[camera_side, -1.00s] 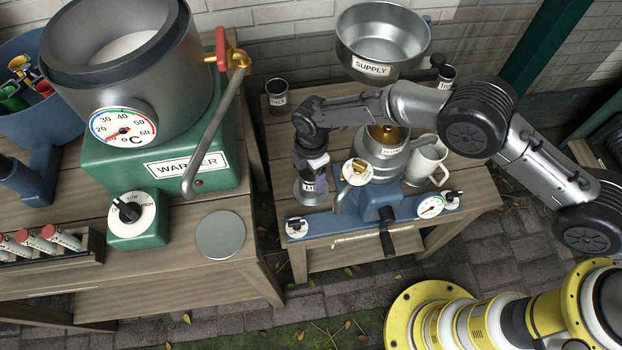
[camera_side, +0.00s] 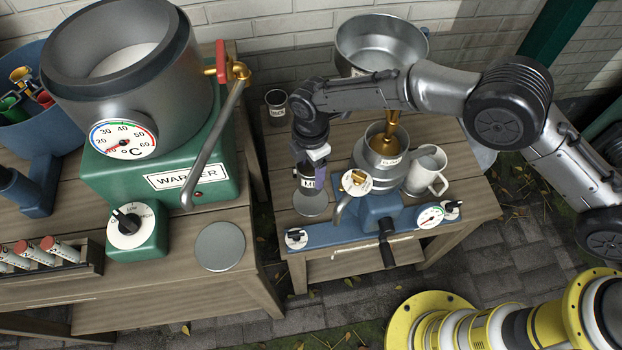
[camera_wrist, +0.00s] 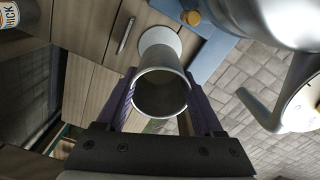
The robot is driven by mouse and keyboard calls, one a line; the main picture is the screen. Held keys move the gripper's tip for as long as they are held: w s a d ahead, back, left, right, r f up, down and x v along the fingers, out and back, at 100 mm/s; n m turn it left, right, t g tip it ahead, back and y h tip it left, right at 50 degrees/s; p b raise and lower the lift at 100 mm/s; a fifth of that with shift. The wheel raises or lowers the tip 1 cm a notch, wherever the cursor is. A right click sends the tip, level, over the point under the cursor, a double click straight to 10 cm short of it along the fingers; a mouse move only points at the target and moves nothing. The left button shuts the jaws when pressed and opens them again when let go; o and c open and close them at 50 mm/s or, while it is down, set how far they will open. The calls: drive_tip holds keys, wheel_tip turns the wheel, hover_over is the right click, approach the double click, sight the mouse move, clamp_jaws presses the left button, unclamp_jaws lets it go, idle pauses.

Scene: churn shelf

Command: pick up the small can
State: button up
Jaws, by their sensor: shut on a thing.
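The small can is a grey metal cup with an open top; in the wrist view the can (camera_wrist: 160,92) sits between the two purple fingers of my gripper (camera_wrist: 160,108). In the side view my gripper (camera_side: 311,176) points down and is shut on the can (camera_side: 312,183), whose label is only partly seen. The can hangs above a round grey disc (camera_side: 311,204) on the left of the blue base. The disc also shows beyond the can in the wrist view (camera_wrist: 162,40). The can's inside looks dark.
The steel jug with a brass funnel (camera_side: 380,160) and the white mug (camera_side: 427,170) stand right of my gripper. Another can (camera_side: 276,103) stands behind left. The blue base (camera_side: 350,226) has dials and a crank. The green warmer (camera_side: 165,165) is on the left table.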

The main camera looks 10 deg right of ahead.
wheel_tip(320, 180, up, 21)
drive_tip(key=shift+f, duration=0.1)
idle(0.4)
